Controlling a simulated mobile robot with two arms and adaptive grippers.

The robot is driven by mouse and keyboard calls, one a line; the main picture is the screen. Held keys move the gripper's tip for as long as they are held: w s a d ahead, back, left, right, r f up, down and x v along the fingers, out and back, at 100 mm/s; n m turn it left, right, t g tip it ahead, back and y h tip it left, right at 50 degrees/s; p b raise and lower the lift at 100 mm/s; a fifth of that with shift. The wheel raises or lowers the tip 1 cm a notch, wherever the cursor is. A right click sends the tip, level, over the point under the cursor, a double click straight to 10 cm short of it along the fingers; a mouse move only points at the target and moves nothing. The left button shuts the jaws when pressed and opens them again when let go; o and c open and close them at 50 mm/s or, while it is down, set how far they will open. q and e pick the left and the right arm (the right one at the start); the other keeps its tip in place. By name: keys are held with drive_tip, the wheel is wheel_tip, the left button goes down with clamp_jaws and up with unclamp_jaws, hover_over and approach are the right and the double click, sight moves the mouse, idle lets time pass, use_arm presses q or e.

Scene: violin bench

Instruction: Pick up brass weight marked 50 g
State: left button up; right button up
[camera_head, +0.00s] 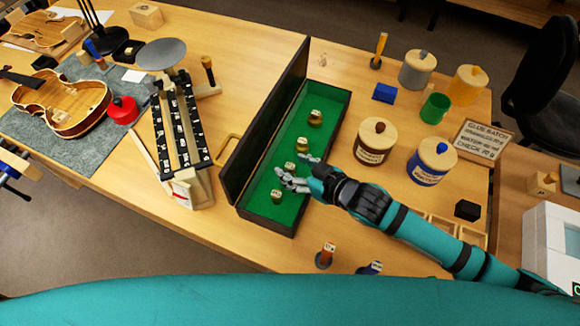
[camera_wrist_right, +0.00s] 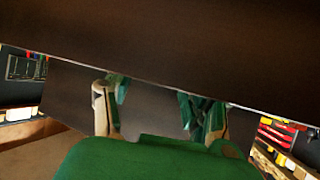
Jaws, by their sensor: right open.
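Several small brass weights with pale tags stand in a row in a long green-lined case (camera_head: 322,106). They are a far weight (camera_head: 315,118), one nearer (camera_head: 303,146), one close to my fingers (camera_head: 289,168) and a near one (camera_head: 277,197). The tags are too small to read, so I cannot tell which is marked 50 g. My right gripper (camera_head: 299,171) is over the case, its spread fingers beside the third weight from the far end. In the right wrist view the open fingers (camera_wrist_right: 157,108) face a dark surface; no weight shows between them. My left gripper is out of view.
The case's dark lid (camera_head: 268,120) stands raised on its left. A balance scale (camera_head: 182,130) is further left. Lidded jars (camera_head: 375,142) and (camera_head: 430,162) stand right of the case, near my right arm.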

drive_tip(key=shift+w+a+f, duration=0.35)
drive_tip(key=shift+w, duration=0.05)
clamp_jaws()
